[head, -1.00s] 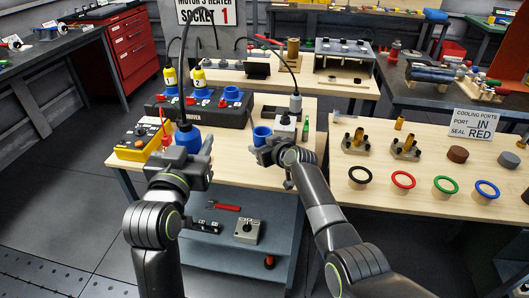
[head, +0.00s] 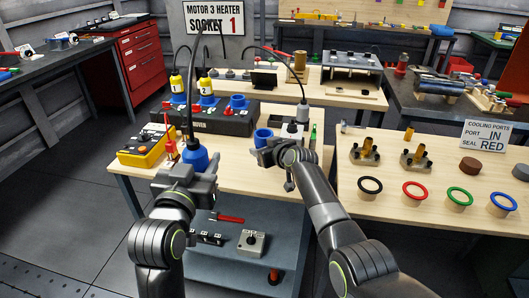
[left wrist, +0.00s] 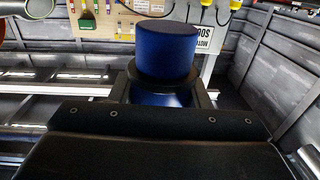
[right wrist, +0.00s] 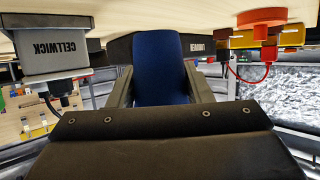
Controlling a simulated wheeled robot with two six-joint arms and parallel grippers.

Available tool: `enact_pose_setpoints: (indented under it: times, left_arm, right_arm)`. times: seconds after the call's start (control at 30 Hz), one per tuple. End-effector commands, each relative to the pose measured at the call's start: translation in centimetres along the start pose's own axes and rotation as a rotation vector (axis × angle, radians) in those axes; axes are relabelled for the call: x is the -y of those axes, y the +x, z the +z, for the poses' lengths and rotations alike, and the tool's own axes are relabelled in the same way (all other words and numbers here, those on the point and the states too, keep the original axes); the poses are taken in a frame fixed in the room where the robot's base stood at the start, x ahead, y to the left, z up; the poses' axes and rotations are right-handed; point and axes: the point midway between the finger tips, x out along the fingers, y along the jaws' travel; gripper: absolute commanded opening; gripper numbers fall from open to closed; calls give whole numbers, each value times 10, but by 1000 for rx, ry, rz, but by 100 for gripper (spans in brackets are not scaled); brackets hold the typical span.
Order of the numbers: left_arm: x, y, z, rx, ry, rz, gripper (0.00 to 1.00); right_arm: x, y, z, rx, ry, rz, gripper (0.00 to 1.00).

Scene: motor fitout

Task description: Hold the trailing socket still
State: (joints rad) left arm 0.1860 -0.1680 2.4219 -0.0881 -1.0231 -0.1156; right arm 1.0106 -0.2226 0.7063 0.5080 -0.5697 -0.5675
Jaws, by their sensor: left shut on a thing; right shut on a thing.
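My left gripper (head: 192,170) is shut on a blue plug-like connector (head: 196,155), held near the front edge of the bench. A black cable rises from around it. The connector's blue body (left wrist: 166,48) and dark collar stand between the jaws in the left wrist view. My right gripper (head: 266,154) is shut on a blue cup-shaped piece, which looks like the trailing socket (head: 262,136), its open end up. In the right wrist view its blue side (right wrist: 160,65) sits between the fingers. The two blue pieces are apart. The jaws hide their lower parts.
A black socket box (head: 236,122) holds yellow plugs numbered 1 and 2. A yellow tester (head: 143,145) is left of my left gripper. A pale Cellwick box (right wrist: 60,45) with a cable stands close to my right gripper. A sign (head: 214,18) reads MOTOR 3 HEATER SOCKET 1.

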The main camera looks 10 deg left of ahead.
Motion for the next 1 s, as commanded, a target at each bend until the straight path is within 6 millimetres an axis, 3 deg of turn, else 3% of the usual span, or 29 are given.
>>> enact_pose_setpoints:
  times: [1.0]
  left_arm:
    - [0,0,22,-1,0,0,16]
  right_arm:
    - [0,8,20,-2,0,0,18]
